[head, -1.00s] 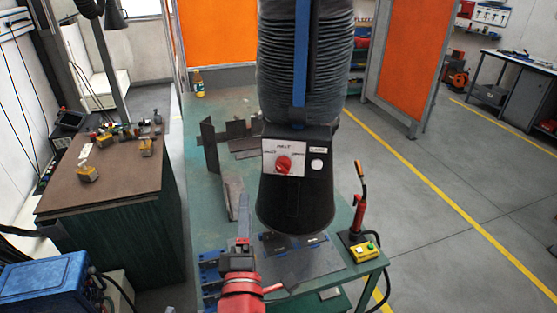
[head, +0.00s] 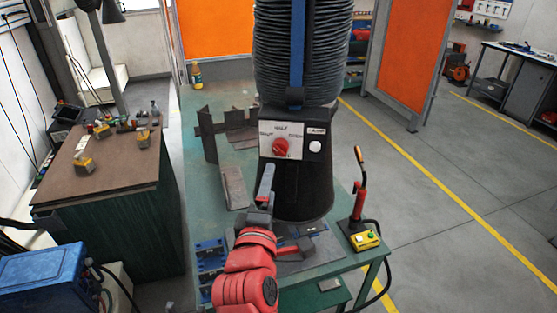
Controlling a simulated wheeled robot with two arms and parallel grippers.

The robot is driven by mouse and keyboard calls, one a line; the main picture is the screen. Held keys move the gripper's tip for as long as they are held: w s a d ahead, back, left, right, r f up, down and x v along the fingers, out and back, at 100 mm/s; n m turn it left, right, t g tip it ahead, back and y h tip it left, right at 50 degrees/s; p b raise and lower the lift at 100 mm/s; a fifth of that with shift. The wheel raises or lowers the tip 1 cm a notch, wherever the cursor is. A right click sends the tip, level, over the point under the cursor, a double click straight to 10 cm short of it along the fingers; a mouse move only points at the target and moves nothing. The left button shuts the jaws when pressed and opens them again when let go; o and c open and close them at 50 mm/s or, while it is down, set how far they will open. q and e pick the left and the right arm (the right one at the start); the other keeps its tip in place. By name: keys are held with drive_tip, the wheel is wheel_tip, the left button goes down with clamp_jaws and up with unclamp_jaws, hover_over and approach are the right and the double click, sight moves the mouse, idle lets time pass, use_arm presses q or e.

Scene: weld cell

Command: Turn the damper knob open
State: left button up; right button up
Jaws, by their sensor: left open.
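The red damper knob (head: 280,147) sits on a white label plate on the dark fume extraction hood (head: 297,195). The plate carries small text, too small to read surely. A small white round button (head: 315,147) is to the knob's right. My left gripper (head: 266,182) shows at the end of my red arm, below and slightly left of the knob, in front of the hood's lower left edge. It is open, and it looks apart from the knob. My right gripper is not in view.
The hood hangs from a ribbed duct (head: 300,55) over the green welding table (head: 205,220). Steel plates (head: 235,185) lie on the table. A red-handled tool (head: 359,200) and a yellow button box (head: 365,240) stand at its right edge. A brown-topped bench (head: 100,180) is left.

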sight(279, 153)
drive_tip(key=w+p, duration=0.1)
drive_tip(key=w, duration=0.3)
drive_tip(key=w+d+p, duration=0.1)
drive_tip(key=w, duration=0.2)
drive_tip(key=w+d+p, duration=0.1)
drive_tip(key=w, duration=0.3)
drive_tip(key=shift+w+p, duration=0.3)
drive_tip(key=shift+p, duration=0.05)
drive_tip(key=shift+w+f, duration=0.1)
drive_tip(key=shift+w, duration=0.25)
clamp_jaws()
